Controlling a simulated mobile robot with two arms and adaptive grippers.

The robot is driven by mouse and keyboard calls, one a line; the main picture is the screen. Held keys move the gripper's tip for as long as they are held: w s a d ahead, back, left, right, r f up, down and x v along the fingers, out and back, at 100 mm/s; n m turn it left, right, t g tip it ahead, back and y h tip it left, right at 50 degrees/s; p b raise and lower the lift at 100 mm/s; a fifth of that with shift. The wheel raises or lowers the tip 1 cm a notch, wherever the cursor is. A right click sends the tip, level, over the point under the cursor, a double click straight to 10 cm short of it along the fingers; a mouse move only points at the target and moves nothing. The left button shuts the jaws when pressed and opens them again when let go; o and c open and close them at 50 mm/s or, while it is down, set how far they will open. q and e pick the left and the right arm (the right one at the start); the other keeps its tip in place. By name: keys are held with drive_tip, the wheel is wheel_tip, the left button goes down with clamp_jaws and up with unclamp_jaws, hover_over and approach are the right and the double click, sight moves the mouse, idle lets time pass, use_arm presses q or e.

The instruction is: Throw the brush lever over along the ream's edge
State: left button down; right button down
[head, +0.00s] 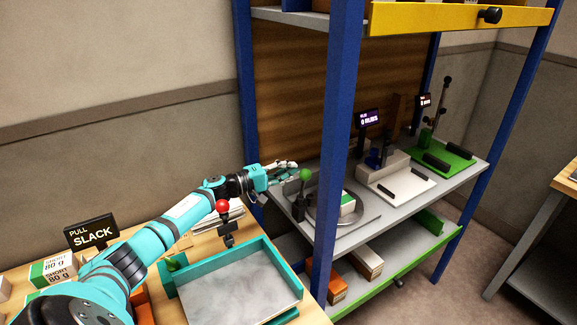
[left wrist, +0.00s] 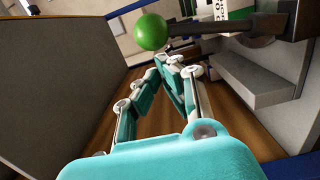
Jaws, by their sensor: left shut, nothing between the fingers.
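The brush lever (head: 305,176), a dark arm with a green ball knob, stands at the left end of the rack's middle shelf. In the left wrist view its green knob (left wrist: 152,32) is just beyond my fingertips, with the dark rod running right. The ream (head: 347,205), white with a green band, sits in a round grey tray right of the lever; part of it shows in the left wrist view (left wrist: 236,10). My left gripper (head: 292,166) is shut and empty, left of the knob and apparently apart from it. My right gripper is out of view.
A blue rack post (head: 341,130) stands in front of the shelf. A red-knobbed lever (head: 223,207) and a teal-edged tray (head: 300,275) are on the wooden table below my left arm. A scale (head: 398,179) and a green-based device (head: 462,155) stand farther right.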

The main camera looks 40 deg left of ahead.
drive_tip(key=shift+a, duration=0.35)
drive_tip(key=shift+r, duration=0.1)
use_arm(q)
drive_tip(key=shift+s+d+m+p, duration=0.15)
drive_tip(key=shift+d+m+p, duration=0.25)
drive_tip(key=shift+m, duration=0.25)
drive_tip(key=shift+s+d+m+p, duration=0.1)
drive_tip(key=shift+d+m+p, duration=0.25)
drive_tip(key=shift+m, duration=0.3)
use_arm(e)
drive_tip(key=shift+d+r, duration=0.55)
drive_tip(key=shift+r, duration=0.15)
use_arm(q)
drive_tip(key=shift+a, duration=0.15)
